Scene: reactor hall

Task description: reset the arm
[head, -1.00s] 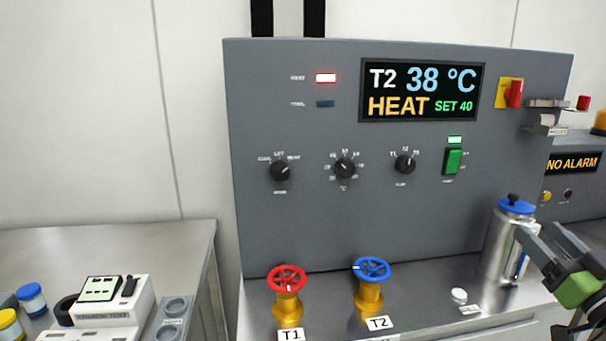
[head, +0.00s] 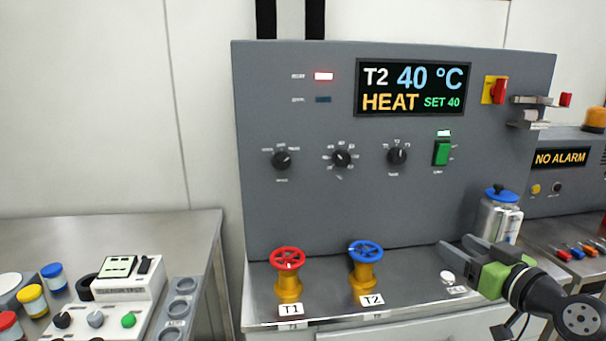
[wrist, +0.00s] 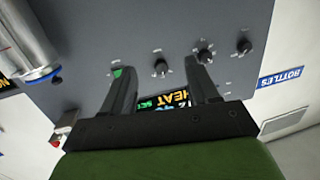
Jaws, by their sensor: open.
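My gripper (head: 456,250) is at the lower right in the head view, with dark fingers and a green body. It is open and empty, in front of the grey control panel (head: 300,205) and to the right of the blue valve wheel. In the wrist view its two fingers (wrist: 163,85) stand apart with the panel's face between and beyond them. My arm reaches in from the lower right corner.
A steel bottle with a blue lid (head: 500,215) stands behind my gripper. The red valve (head: 288,262) and blue valve (head: 366,256) stand on the bench. The display (head: 412,88) reads T2 40 °C, HEAT, SET 40. Several jars and a tester are at left.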

